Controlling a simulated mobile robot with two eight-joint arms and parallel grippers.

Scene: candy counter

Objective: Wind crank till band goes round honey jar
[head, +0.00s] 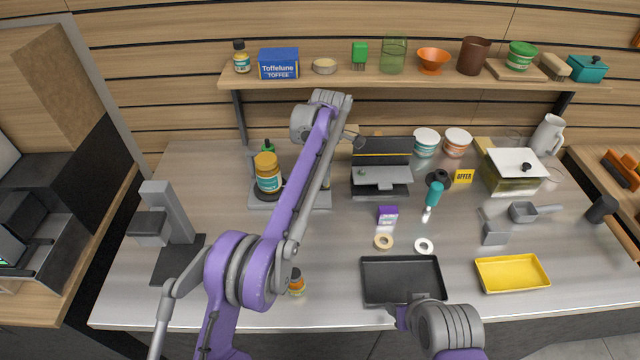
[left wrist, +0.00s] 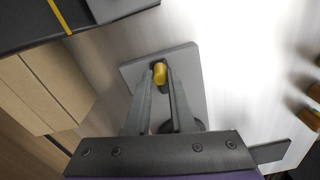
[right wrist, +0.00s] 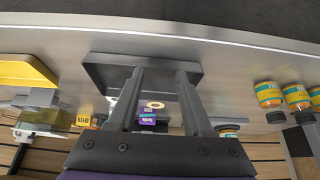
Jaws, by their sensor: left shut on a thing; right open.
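The honey jar (head: 267,178), amber with an orange lid, stands upright on a dark round disc on a grey base plate (head: 262,202). A teal band shows on the side facing the head camera. I cannot tell how far it goes round the back. My left gripper (left wrist: 161,80) is shut on a yellow crank knob (left wrist: 160,72) above the grey plate, seen in the left wrist view. In the head view my left arm hides most of the crank. My right gripper (right wrist: 160,82) is open and empty near the black tray (head: 402,280) at the front.
A small jar (head: 296,284) stands near the front edge beside my left arm. A grey upright stand (head: 170,230) is at left. A dark-topped device (head: 382,170), a purple box (head: 388,214) and a yellow tray (head: 512,272) lie to the right. A laden shelf (head: 400,84) runs behind.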

